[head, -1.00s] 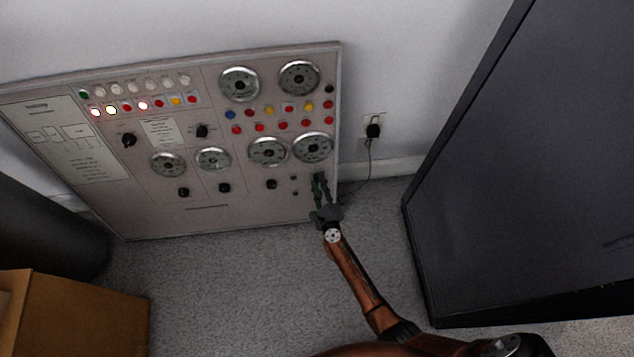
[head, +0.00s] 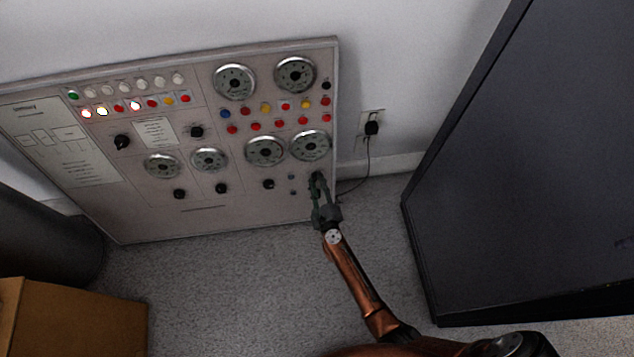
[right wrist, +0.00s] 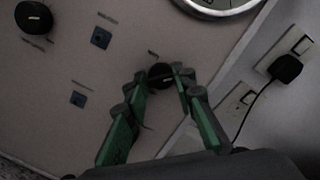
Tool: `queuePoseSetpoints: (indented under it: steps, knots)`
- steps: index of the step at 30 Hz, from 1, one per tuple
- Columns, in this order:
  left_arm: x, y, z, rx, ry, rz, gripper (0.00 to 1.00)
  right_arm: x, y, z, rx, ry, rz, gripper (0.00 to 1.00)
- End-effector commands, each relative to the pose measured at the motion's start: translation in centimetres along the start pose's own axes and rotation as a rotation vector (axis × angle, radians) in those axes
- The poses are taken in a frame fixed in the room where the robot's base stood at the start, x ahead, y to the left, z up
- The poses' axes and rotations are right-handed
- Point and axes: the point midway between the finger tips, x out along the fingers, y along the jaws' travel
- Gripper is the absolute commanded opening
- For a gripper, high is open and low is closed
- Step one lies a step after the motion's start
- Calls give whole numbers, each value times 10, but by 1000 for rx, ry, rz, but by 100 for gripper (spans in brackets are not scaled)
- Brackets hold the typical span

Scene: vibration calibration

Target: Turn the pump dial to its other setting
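The knob at my right fingertips is a small round black dial (right wrist: 160,75) low on the right side of the pale control panel (head: 250,205); I take it for the pump dial. My right gripper (head: 318,182) reaches up to it from below. In the right wrist view, the green-sided fingers of my right gripper (right wrist: 161,78) stand on both sides of the dial, with their tips close against it; they look shut on it. In the head view the fingers mostly hide the dial. Its exact pointer angle is hard to read. My left gripper is not in view.
Several gauges, lamps and other black knobs (head: 268,184) cover the panel. Two small blue parts (right wrist: 101,37) sit left of the dial. A socket with a black plug (head: 372,128) is right of the panel. A dark cabinet (head: 530,170) stands right; a cardboard box (head: 80,320) lies lower left.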

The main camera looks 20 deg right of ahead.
Motion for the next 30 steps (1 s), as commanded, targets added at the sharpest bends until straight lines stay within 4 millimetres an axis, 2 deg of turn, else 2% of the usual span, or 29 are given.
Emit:
queuePoseSetpoints:
  steps: [7,23,26,30]
  knots:
    - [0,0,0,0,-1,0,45,0,1,0,-1,0,1,40]
    - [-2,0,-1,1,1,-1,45,0,-1,1,-16,-1,1,40]
    - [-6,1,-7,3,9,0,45,0,-3,3,-74,-2,6,40]
    - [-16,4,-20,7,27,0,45,1,-6,6,-236,-4,23,40]
